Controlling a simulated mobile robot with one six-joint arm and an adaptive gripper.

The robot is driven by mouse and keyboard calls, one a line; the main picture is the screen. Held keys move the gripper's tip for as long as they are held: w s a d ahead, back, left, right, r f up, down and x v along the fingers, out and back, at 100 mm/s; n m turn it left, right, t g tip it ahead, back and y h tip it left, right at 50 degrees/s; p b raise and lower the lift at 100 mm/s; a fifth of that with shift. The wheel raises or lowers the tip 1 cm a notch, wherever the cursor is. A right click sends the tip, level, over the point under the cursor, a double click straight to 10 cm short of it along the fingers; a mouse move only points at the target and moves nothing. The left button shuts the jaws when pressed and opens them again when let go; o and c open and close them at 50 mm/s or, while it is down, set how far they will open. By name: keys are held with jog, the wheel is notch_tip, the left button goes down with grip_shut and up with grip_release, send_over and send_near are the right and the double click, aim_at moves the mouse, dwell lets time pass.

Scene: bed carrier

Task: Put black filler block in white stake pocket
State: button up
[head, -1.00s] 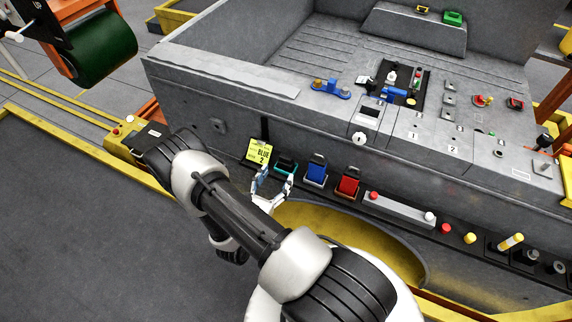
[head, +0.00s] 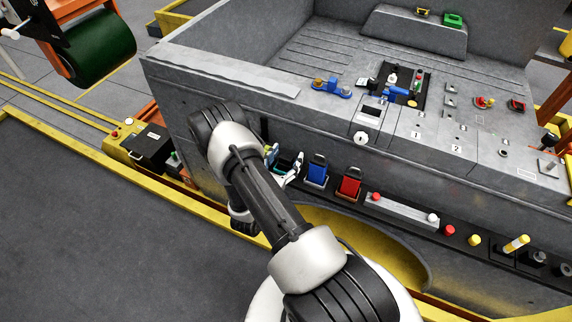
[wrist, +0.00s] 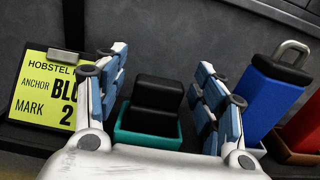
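The black filler block (wrist: 157,97) stands in a teal holder (wrist: 135,138) on the ledge along the carrier's side. In the head view the teal holder (head: 284,166) is partly hidden by my gripper. My gripper (wrist: 160,78) is open, with one blue-padded finger on each side of the block and gaps between pads and block. It also shows in the head view (head: 284,170), low against the side wall. A pocket with a dark opening and pale front (head: 372,112) is at the top edge of the carrier; I cannot tell surely whether it is the white stake pocket.
A blue block (wrist: 272,92) with a grey handle stands close right of my gripper, and a red one (head: 349,186) beyond it. A yellow sign (wrist: 48,90) stands at the left. A grey bar (head: 402,211) and several small pegs line the ledge farther right.

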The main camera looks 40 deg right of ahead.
jog(key=c, duration=1.1)
